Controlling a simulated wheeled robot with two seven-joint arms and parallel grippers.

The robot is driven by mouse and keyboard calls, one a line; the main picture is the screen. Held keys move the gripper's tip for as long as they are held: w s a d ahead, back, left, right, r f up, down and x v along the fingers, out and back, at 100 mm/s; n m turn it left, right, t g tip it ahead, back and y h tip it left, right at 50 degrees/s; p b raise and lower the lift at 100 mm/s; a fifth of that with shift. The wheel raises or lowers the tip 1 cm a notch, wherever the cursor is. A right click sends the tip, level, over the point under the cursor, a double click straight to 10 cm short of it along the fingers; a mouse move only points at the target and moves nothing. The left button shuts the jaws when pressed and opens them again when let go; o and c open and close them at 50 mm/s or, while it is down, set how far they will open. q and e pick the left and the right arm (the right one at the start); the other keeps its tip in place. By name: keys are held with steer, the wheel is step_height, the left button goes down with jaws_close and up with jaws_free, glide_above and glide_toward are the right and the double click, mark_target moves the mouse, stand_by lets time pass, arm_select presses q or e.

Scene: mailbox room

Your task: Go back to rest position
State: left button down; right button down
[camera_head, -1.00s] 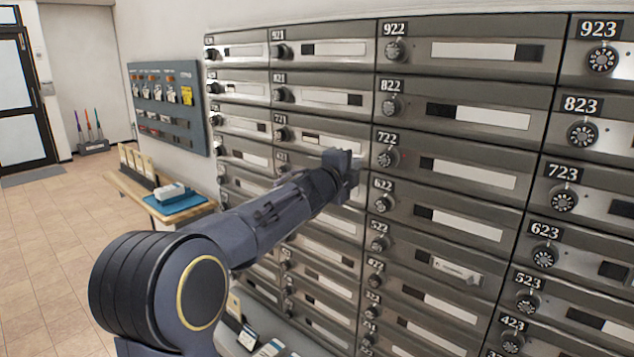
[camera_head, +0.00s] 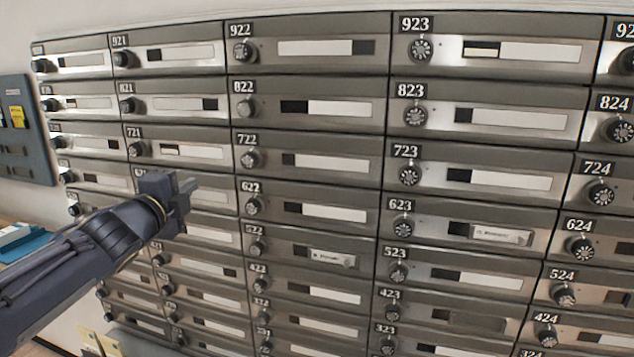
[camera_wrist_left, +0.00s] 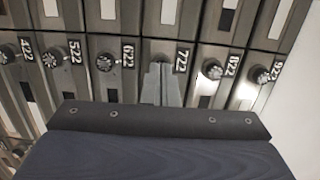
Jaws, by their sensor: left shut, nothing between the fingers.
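My left gripper (camera_head: 185,188) comes in from the left in the head view, in front of the mailbox wall (camera_head: 305,100), near the 621 and 622 columns. Its fingers are shut with nothing between them. In the left wrist view the shut fingers (camera_wrist_left: 159,83) point at the mailboxes, over the dial area by the 722 label. The gripper hides part of the boxes behind it. I cannot tell whether it touches them. My right gripper is not in view.
The mailbox wall has rows of dial knobs and slots. A grey board (camera_head: 22,160) hangs at the left. A blue mat (camera_head: 25,245) lies on a ledge at left.

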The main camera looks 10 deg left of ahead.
arm_select(q)
steer(key=s+f+n+g, duration=0.3)
steer(key=s+f+n, duration=0.4)
steer(key=f+n, duration=0.1)
steer(key=s+d+f+n+g+h, duration=0.2)
steer(key=s+d+f+n+g, duration=0.2)
steer(key=s+d+f, duration=0.4)
steer(key=s+d+f+n+g+h, duration=0.2)
steer(key=s+d+f+n+g, duration=0.3)
steer(key=s, duration=1)
steer(key=d+f+n, duration=0.2)
steer(key=d+f, duration=0.2)
steer(key=f, duration=0.2)
steer(key=shift+s+d+f+h, duration=0.2)
steer(key=shift+s+f+h, duration=0.1)
steer(key=shift+f+h, duration=0.1)
